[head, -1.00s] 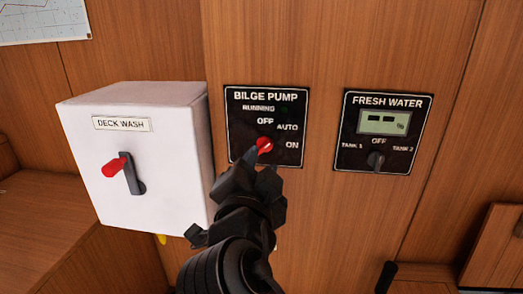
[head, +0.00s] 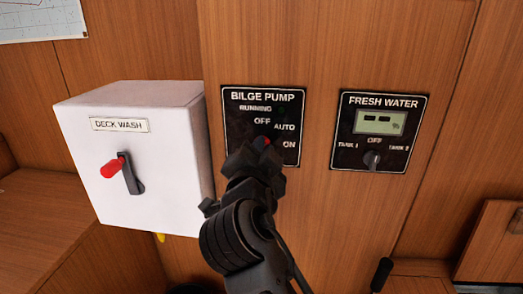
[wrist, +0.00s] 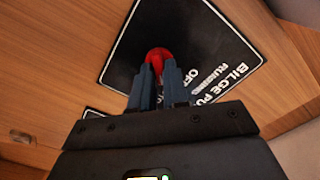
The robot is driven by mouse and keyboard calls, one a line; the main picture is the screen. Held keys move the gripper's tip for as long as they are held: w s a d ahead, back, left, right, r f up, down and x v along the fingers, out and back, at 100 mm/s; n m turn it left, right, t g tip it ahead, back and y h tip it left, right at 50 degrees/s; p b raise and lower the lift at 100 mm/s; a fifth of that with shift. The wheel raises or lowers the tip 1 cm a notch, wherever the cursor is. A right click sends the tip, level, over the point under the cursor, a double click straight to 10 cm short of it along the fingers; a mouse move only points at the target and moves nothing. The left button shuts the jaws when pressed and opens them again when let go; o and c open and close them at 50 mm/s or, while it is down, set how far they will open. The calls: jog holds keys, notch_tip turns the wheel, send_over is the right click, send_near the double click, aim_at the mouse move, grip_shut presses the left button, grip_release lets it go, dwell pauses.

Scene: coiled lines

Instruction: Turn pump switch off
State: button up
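The bilge pump panel (head: 238,140) is a black plate on the wood wall, marked RUNNING, OFF, AUTO and ON. Its red knob (head: 264,141) is mostly hidden behind my gripper (head: 258,150) in the head view. In the wrist view, the red knob (wrist: 157,55) sits at the fingertips of my gripper (wrist: 158,70). The fingers are close together, one on each side of the knob, and look shut on it. The knob's exact pointing direction is hidden.
A white deck wash box (head: 140,160) with a red-handled switch (head: 118,168) juts out on the left. The fresh water panel (head: 380,132), with a display and small dark knob, is on the right. Bare wood lies between the two panels.

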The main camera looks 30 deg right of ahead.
grip_shut()
jog(key=shift+n, duration=0.3)
jog(key=n, duration=0.8)
jog(key=shift+a+p, duration=0.15)
jog(key=shift+p, duration=0.15)
jog(key=shift+n, duration=0.3)
jog(key=shift+o, duration=2.3)
grip_release()
jog(key=shift+w+r, duration=0.1)
